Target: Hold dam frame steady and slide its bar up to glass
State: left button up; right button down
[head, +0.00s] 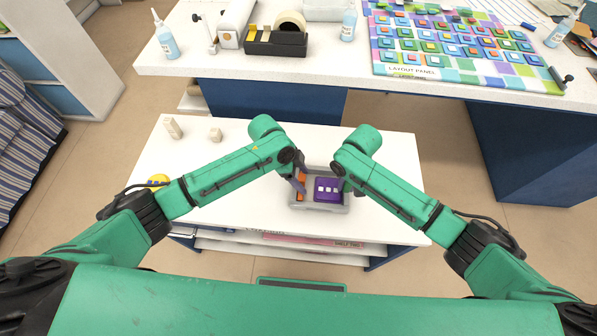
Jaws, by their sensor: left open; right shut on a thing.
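The grey dam frame (322,207) sits on the white table near its front edge. A purple glass piece (328,185) with a row of small white squares lies inside it. An orange piece (300,196), which looks like the bar, stands at the frame's left inside, apart from the glass by a narrow gap. My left gripper (299,185) is open at the orange piece, partly covering it. My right gripper (344,186) is shut on the frame's right side; its fingertips are mostly hidden by the arm.
Two small beige blocks (173,127) (216,135) and a yellow round item (158,180) are on the table's left. The table's right side is clear. Behind stands a workbench (300,68) with a tape dispenser (275,42), bottles and a colourful layout panel (450,45).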

pick_arm(q)
grip_shut()
jog(key=shift+d+r, duration=0.1)
jog(key=shift+d, duration=1.55)
jog(key=shift+c, duration=1.3)
grip_release()
jog(key=shift+o, duration=0.9)
jog(key=shift+a, duration=0.15)
jog(key=shift+r, duration=2.45)
jog(key=o, duration=0.6)
jog(key=shift+c, duration=0.2)
jog(key=v, duration=1.2)
